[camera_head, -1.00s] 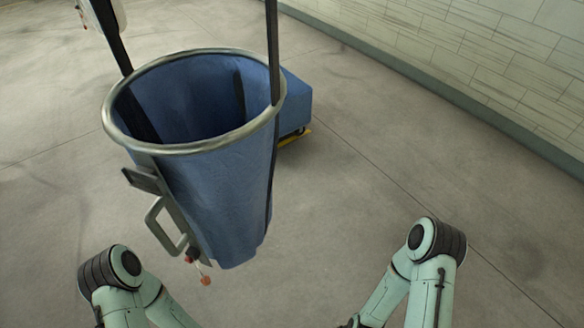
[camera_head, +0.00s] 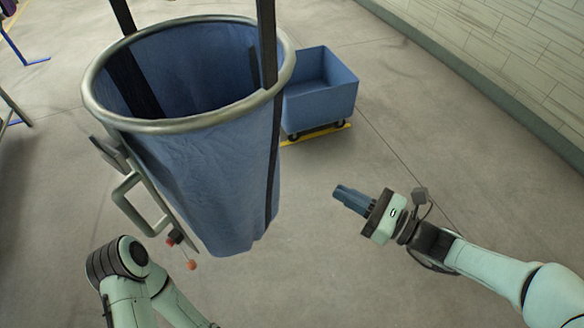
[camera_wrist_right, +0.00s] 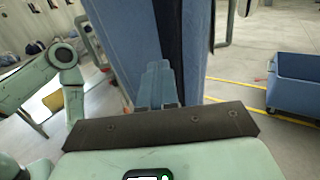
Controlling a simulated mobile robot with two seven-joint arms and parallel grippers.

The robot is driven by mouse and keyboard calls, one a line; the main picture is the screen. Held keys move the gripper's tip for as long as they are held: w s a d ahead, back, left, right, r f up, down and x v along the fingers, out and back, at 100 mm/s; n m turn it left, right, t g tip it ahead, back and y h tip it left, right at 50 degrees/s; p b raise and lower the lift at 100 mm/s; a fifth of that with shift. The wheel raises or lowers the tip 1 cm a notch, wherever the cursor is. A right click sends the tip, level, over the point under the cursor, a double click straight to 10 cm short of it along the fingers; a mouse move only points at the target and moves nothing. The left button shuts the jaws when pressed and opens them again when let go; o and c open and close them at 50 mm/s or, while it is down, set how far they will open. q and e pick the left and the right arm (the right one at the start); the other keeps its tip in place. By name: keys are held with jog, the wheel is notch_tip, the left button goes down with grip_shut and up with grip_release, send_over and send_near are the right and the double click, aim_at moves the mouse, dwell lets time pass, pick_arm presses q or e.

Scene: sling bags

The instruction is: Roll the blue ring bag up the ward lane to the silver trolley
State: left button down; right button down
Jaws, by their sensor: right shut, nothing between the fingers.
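The blue ring bag (camera_head: 205,170) hangs upright from dark straps, its open mouth held by a round metal ring (camera_head: 190,122). A grey loop handle (camera_head: 137,205) sticks out on its lower left, with small red knobs below it. My right gripper (camera_head: 338,192) is to the right of the bag, shut and empty, its fingers pointing left toward the bag. In the right wrist view the shut fingers (camera_wrist_right: 156,72) are in front of the bag's blue side (camera_wrist_right: 122,45); I cannot tell whether they touch it. My left gripper is out of view. I cannot make out a silver trolley.
A blue open cart (camera_head: 322,92) on casters stands behind the bag, over a yellow floor line (camera_head: 316,134). A tiled wall (camera_head: 500,50) runs along the right. Bare floor (camera_head: 400,140) lies between cart, wall and my right arm. Blue-legged furniture (camera_head: 20,50) shows far left.

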aim_at(279, 161)
jog(key=p+x, duration=0.1)
jog(key=x, duration=1.2)
jog(key=shift+f, duration=0.1)
jog(key=shift+w+a, duration=0.1)
jog(key=shift+a, duration=0.05)
